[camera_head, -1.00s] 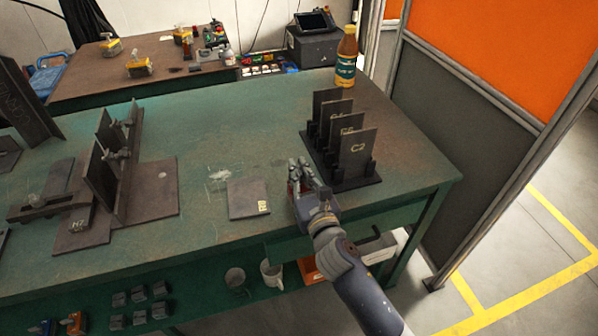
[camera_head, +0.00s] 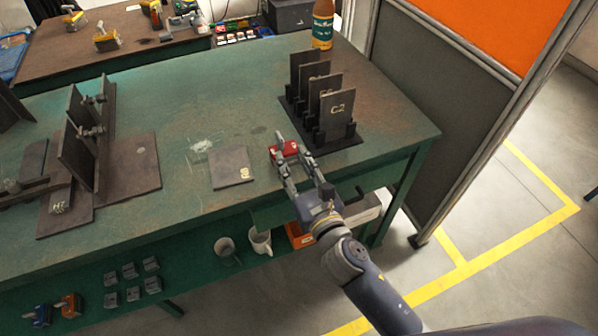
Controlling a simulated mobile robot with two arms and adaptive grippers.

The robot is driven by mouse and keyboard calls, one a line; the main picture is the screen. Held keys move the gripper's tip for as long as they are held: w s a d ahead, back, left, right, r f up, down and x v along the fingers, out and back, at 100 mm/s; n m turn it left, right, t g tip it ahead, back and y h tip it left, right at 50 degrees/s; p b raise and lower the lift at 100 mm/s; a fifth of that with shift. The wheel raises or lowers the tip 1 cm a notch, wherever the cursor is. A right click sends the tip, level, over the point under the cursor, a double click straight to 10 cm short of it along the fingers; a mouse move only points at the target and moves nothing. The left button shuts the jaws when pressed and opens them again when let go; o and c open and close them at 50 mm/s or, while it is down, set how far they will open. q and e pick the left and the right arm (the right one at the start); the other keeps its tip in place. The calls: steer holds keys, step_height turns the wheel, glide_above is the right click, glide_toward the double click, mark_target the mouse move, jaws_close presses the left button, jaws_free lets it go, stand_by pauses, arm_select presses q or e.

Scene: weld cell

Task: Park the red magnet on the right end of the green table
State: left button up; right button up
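The red magnet (camera_head: 287,149) rests on the green table (camera_head: 215,125), just left of the front of the black plate rack. My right gripper (camera_head: 291,157) reaches in from the lower right over the table's front edge. Its two fingers are spread apart, with the magnet at and between the tips. I cannot tell whether either tip touches it. My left gripper is not in view.
The black rack (camera_head: 345,140) with several upright plates stands close behind and right of the magnet. A flat plate (camera_head: 231,168) lies to the left. A bottle (camera_head: 322,25) stands at the back. Welded fixtures (camera_head: 90,150) fill the left side. Bare tabletop (camera_head: 395,125) lies right of the rack.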

steer(key=shift+v, duration=1.55)
